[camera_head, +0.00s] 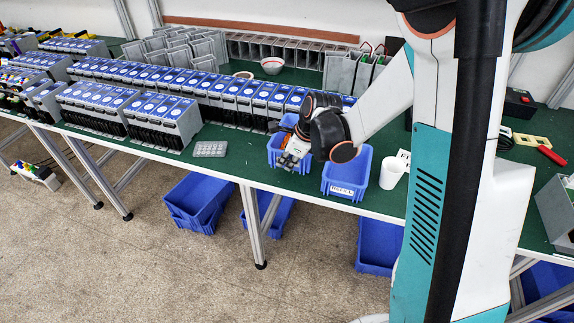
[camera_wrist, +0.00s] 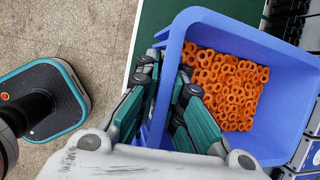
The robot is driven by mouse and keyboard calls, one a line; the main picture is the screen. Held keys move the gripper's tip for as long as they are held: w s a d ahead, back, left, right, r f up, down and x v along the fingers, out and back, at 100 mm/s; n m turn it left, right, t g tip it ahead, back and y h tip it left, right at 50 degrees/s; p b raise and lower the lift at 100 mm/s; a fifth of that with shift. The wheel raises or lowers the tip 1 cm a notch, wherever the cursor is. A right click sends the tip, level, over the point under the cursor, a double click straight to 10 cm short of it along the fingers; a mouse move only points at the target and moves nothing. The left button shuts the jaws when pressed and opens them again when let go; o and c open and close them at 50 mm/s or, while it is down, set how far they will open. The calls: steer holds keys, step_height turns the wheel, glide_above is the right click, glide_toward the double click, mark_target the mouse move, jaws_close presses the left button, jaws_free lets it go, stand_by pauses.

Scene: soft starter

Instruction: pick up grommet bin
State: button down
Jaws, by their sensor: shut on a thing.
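The grommet bin (camera_wrist: 258,50) is a blue open bin holding many orange ring grommets (camera_wrist: 225,85). In the head view the grommet bin (camera_head: 273,150) stands at the front of the green workbench, partly hidden by my arm. My gripper (camera_wrist: 160,100) is at the bin's near wall, with one finger on the outside and one on the inside. It is shut on that wall. In the head view my gripper (camera_head: 290,160) is over the bin's front edge. I cannot tell whether the bin is clear of the bench top.
A second blue bin with a white label (camera_head: 345,178) stands to the right, with a white cup (camera_head: 391,173) beside it. A grey tray (camera_head: 210,149) lies to the left. Rows of blue-topped devices (camera_head: 165,115) stand behind. Several blue crates (camera_head: 197,200) are under the bench.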

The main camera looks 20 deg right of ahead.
step_height(320, 180, up, 14)
steer(key=p, duration=0.3)
steer(key=shift+p, duration=0.4)
stand_by(0.4)
